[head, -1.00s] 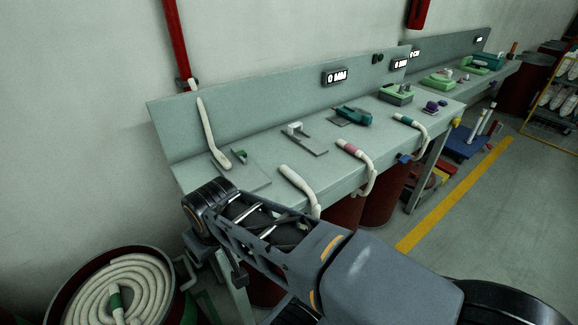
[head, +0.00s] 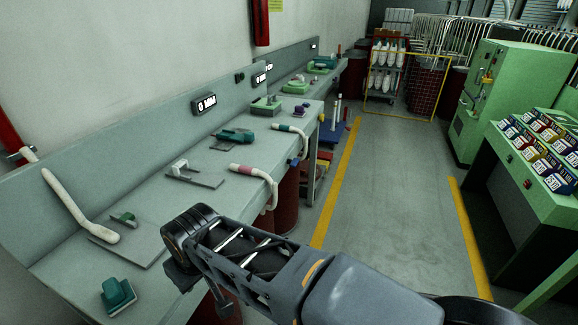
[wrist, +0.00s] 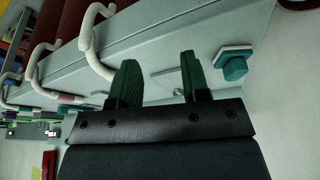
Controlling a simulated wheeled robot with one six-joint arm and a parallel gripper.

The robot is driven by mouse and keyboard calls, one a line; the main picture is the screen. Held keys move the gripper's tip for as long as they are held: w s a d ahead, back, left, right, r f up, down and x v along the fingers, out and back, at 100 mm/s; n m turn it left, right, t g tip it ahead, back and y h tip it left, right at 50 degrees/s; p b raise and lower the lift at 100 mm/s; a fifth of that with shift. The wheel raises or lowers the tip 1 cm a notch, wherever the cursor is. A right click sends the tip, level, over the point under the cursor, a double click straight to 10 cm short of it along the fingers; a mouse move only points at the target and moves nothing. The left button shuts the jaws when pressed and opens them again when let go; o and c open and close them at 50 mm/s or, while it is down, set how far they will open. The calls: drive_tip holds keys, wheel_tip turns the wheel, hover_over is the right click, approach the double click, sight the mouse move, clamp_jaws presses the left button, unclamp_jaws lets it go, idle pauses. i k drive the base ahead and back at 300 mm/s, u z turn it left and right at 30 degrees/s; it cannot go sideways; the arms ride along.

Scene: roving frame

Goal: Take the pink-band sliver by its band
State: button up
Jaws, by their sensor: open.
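The pink-band sliver (head: 262,175) is a thick white strand lying at the front edge of the grey-green bench (head: 150,215). Its pink band (head: 240,168) lies on the bench top, and its free end hangs over the edge. My gripper (wrist: 160,78) is open in the wrist view, with two dark green fingers and nothing between them. A white strand (wrist: 90,40) hangs over the bench edge just beyond the fingers; I see no band on it. Another strand (wrist: 38,58) lies farther left, with a small pinkish band near its bench end. The head view does not show my fingers clearly.
A teal-banded sliver (head: 300,140) lies farther along the bench. A grey bracket (head: 190,175), a teal tool (head: 235,136) and a teal block (head: 118,296) stand on the bench. Dark red drums (head: 288,190) are below. The floor aisle (head: 385,190) to the right is clear.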

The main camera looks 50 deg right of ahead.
sight(248, 171)
drive_tip(key=z, duration=0.6)
drive_tip(key=k, duration=1.25)
drive_tip(key=z, duration=0.3)
drive_tip(key=i, duration=0.55)
drive_tip(key=z, duration=0.8)
drive_tip(key=i, duration=0.8)
drive_tip(key=u, duration=0.75)
drive_tip(key=i, duration=0.7)
drive_tip(key=u, duration=0.7)
